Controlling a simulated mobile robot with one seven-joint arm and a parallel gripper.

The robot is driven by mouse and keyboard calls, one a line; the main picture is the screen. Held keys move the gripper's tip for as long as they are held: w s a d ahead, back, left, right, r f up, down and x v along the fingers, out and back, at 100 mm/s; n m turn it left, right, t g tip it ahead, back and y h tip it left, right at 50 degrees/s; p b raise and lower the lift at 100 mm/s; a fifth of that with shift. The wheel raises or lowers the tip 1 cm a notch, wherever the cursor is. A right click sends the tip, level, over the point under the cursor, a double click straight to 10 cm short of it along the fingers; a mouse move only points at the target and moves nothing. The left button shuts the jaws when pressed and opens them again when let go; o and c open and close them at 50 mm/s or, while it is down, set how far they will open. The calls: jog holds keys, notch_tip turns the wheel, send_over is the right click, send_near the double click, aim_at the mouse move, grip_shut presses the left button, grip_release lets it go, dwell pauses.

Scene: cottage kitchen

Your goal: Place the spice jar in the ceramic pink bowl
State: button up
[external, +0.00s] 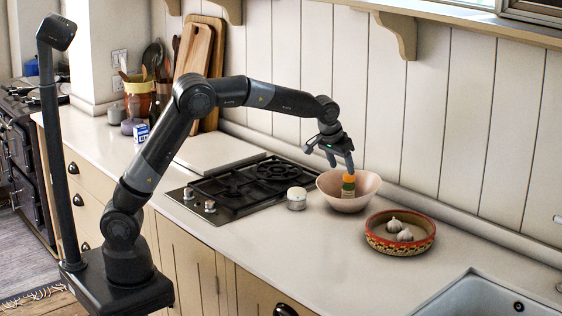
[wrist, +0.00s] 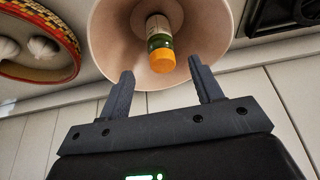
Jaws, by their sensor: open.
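The pink bowl (external: 334,201) stands on the counter to the right of the stovetop. In the wrist view the jar (wrist: 160,45) shows against the inside of the bowl (wrist: 108,42), cap toward the camera. My gripper (external: 334,160) is above the bowl. In the wrist view my gripper (wrist: 162,88) has its two fingers apart with nothing between them. The jar appears beyond the fingertips, clear of them.
A patterned red bowl (external: 372,241) with garlic bulbs (external: 404,235) stands right of the pink bowl. A small white-lidded jar (external: 297,198) stands to its left, beside the stovetop (external: 238,186). The sink (external: 480,295) is at the lower right. The plank wall (external: 455,130) rises close behind.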

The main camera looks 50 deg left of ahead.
jog(key=s+a+r+h, duration=0.1)
jog(key=s+a+r, duration=0.4)
jog(key=s+a, duration=0.3)
jog(key=s+a+r, duration=0.4)
jog(key=s+a, duration=0.4)
jog(key=s, duration=0.1)
jog(key=s+a+f, duration=0.1)
jog(key=s+a, duration=0.1)
jog(key=s, duration=0.5)
jog(key=s+a+f, duration=0.2)
jog(key=s+a, duration=0.1)
jog(key=s, duration=0.5)
jog(key=s+a+f+t+y, duration=0.1)
jog(key=s+a, duration=0.1)
jog(key=s, duration=0.6)
jog(key=shift+s+a+f, duration=0.15)
jog(key=shift+s+a, duration=0.1)
jog(key=shift+a, duration=0.1)
